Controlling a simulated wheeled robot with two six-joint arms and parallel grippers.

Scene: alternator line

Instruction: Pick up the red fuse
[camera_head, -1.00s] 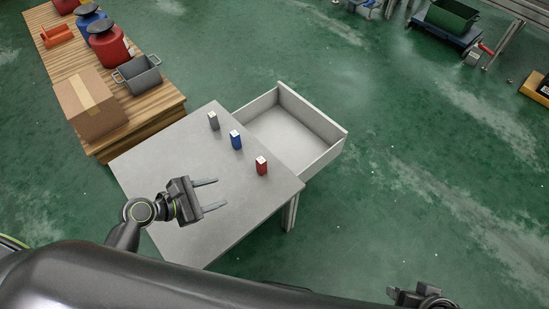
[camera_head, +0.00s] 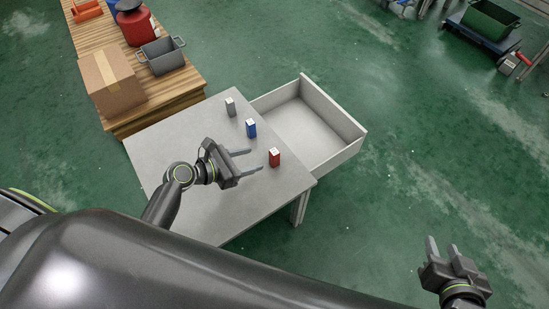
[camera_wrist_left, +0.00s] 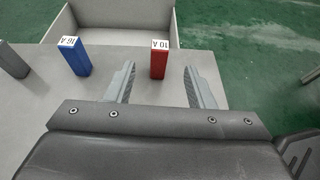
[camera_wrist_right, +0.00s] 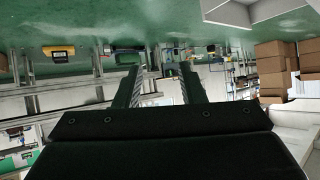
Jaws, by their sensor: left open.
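The red fuse (camera_head: 274,158) stands upright on the grey table (camera_head: 192,206), near its right edge. In the left wrist view the red fuse (camera_wrist_left: 158,60) has a white top marked 10 A and appears between the two fingers, just beyond their tips. My left gripper (camera_head: 256,161) is open and empty, with its fingers pointing at the red fuse. It also shows in the left wrist view (camera_wrist_left: 158,72). My right gripper (camera_head: 442,246) is open and empty, away from the table over the floor; its fingers also show in the right wrist view (camera_wrist_right: 160,70).
A blue fuse (camera_head: 251,129) and a grey fuse (camera_head: 230,107) stand in line behind the red one. An open, empty drawer (camera_head: 352,153) juts from the table's far side. A wooden bench (camera_head: 178,98) holds a cardboard box (camera_head: 112,84) and a grey bin (camera_head: 163,58).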

